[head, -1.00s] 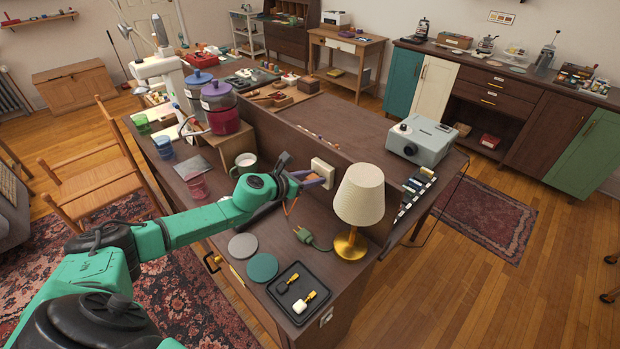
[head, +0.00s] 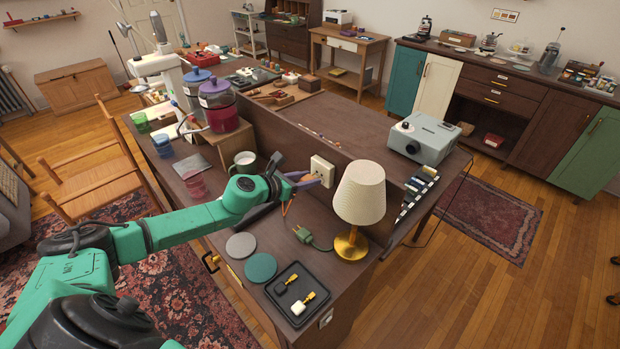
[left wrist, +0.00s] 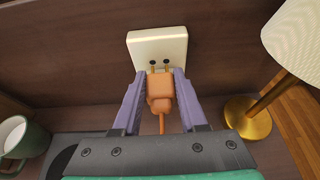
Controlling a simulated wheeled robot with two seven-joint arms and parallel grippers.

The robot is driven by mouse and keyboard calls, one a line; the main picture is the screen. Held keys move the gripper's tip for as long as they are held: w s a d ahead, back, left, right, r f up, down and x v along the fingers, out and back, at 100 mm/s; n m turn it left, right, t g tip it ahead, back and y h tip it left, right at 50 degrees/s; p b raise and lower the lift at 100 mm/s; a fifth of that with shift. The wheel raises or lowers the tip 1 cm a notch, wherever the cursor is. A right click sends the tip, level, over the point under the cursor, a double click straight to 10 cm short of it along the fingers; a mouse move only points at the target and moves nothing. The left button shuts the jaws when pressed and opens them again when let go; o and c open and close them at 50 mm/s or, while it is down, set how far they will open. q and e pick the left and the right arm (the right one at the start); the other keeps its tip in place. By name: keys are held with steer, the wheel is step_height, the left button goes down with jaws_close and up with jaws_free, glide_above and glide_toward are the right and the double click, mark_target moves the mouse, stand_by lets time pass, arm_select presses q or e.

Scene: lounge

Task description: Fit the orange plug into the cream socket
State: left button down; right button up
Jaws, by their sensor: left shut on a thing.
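The cream socket (head: 322,171) is fixed to the upright board behind the desk top. In the left wrist view its plate (left wrist: 157,48) shows two dark holes low on its face. My left gripper (head: 313,181) is in front of the socket. In the left wrist view its purple fingers (left wrist: 160,76) are shut on the orange plug (left wrist: 160,91) from both sides. The plug's pins point at the two holes, and its body is apart from the plate. I cannot tell whether the pin tips are inside. An orange cord hangs below. My right gripper is not in view.
A lamp (head: 359,195) with a brass base stands right of the socket. A green plug (head: 304,236) lies near it. A white-lined mug (head: 245,162) stands left of the gripper. Two round coasters and a black tray (head: 297,294) lie in front.

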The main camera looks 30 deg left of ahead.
arm_select(q)
steer(key=shift+w+r, duration=0.1)
stand_by(0.4)
steer(key=shift+w+d+p, duration=0.2)
steer(key=shift+w+p, duration=0.3)
steer(key=shift+w, duration=0.2)
stand_by(0.3)
steer(key=shift+d, duration=0.1)
stand_by(0.6)
steer(key=shift+w+r, duration=0.1)
steer(key=shift+r, duration=0.05)
stand_by(0.7)
steer(key=shift+w+r+p, duration=0.15)
steer(key=shift+r+p, duration=0.15)
steer(key=shift+r, duration=0.05)
steer(key=shift+f, duration=0.2)
steer(key=shift+s+f+b, duration=0.15)
steer(key=shift+s+b, duration=0.05)
steer(key=shift+b, duration=0.1)
